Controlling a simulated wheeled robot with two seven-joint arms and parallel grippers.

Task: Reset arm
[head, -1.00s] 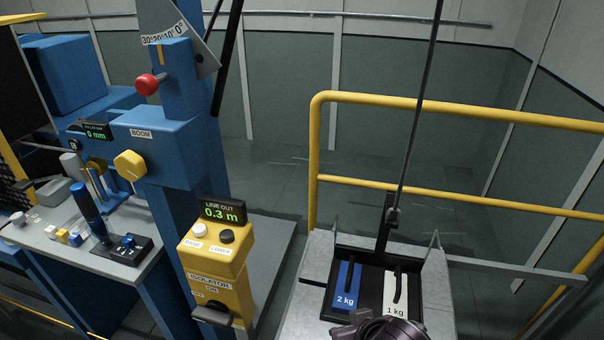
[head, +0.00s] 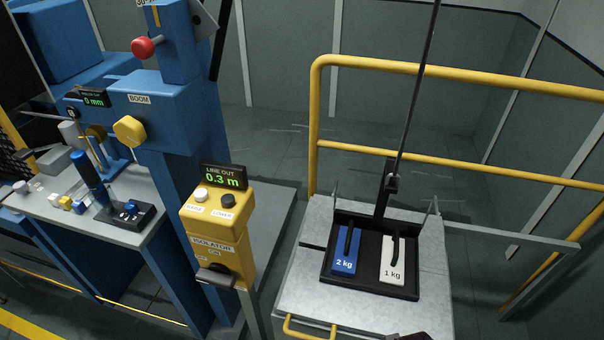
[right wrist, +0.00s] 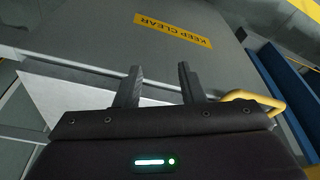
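My right gripper (right wrist: 158,82) shows in the right wrist view with its two fingers apart and nothing between them. A black tray (head: 372,287) holds a blue 2 kg weight (head: 345,262) and a white 1 kg weight (head: 392,270) side by side. The tray hangs from a dark line with a hook block (head: 391,183), over a grey metal stand (head: 300,290); I cannot tell if it touches the stand. My left gripper is not in view.
A yellow control box (head: 217,232) reads 0.3 m line out. The blue boom column (head: 165,140) has a yellow knob (head: 130,130) and red knob (head: 143,47). A yellow railing (head: 450,83) runs behind the stand. A KEEP CLEAR sign (right wrist: 173,30) shows in the wrist view.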

